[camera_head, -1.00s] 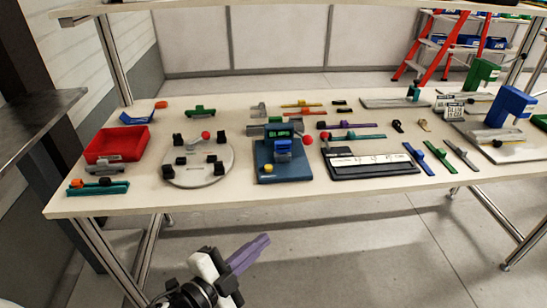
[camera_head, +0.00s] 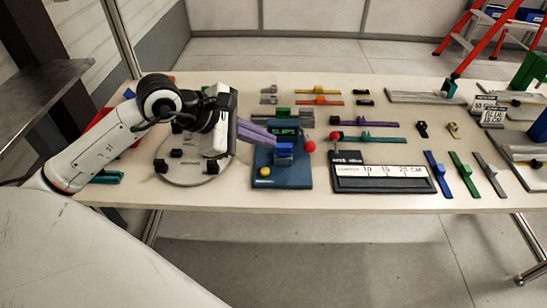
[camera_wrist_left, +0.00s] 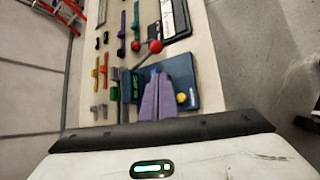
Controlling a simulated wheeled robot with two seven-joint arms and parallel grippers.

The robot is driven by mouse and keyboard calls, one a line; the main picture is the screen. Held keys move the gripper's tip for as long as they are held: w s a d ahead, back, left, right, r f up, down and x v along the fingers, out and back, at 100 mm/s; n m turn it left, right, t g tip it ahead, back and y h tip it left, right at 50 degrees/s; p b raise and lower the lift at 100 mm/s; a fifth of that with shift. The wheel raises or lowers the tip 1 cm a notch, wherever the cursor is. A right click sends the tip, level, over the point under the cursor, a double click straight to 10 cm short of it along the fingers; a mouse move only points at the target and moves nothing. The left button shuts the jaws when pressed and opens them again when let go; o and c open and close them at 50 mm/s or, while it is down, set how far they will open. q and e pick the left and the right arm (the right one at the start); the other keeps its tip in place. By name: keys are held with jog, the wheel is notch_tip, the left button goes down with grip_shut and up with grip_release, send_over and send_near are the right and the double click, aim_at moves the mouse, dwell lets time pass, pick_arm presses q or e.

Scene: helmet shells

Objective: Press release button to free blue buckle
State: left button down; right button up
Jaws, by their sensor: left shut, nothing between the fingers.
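The blue fixture base (camera_head: 300,178) stands on the table, with a blue buckle (camera_head: 284,151) on its upper part and a round yellow button (camera_head: 265,171) at its front left. My left gripper (camera_head: 272,139) is shut and empty; its purple fingers reach in from the left, with their tips beside the top of the buckle. I cannot tell whether they touch it. My right gripper is out of view.
A red lever knob (camera_head: 309,147) rises at the fixture's right and a green "SLIPS" sign (camera_head: 284,132) stands behind the buckle. A black ruler board (camera_head: 380,184) lies to the right. A round grey plate (camera_head: 190,178) with black blocks is under my left arm.

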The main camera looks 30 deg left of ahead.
pick_arm(q)
jog(key=shift+w+a+r+y, duration=0.2)
jog(key=shift+a+y, duration=0.05)
jog(key=shift+a, duration=0.25)
jog(key=shift+w+a+r+y, duration=0.15)
jog(key=shift+a+y, duration=0.1)
jog(key=shift+a, duration=0.2)
jog(key=b, duration=0.5)
send_over(265, 172)
jog(key=f, duration=0.5)
jog(key=a+f, duration=0.1)
jog(key=f, duration=0.2)
jog(key=shift+s+f, duration=0.3)
jog(key=shift+f+b, duration=0.15)
jog(key=shift+b, duration=0.15)
